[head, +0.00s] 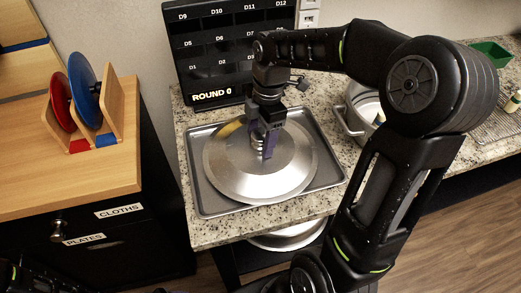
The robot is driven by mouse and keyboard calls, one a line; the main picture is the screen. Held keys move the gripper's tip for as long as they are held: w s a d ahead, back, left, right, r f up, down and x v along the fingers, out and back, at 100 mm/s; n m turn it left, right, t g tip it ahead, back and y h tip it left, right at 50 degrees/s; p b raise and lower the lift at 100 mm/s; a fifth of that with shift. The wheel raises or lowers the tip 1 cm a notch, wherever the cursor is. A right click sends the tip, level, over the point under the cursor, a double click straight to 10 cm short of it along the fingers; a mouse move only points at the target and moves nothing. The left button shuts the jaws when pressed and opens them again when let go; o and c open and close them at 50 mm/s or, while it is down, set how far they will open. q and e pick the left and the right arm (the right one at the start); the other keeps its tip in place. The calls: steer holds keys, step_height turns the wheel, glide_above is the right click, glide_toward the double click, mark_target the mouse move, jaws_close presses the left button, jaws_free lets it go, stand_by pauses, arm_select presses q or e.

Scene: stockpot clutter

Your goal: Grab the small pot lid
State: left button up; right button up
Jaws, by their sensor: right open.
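A round silver pot lid (229,178) lies on a grey metal tray (201,202) on the granite counter. My right gripper (264,150) points down over the middle of this lid, its jaws open. The gripper covers the lid's centre, so I cannot tell whether the fingers are around a knob or touching it. A second round metal piece (288,240), perhaps another lid, shows partly below the counter's front edge. I cannot tell for sure which one is the small pot lid. My left gripper does not show.
A metal pot (352,122) stands right of the tray, partly hidden by my right arm. A black board (225,50) with labelled slots stands behind the tray. A wooden rack (82,139) with red and blue plates is at left. A green bin (490,54) is far right.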

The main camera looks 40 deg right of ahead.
steer(key=shift+c, duration=0.4)
jaws_close()
stand_by(0.4)
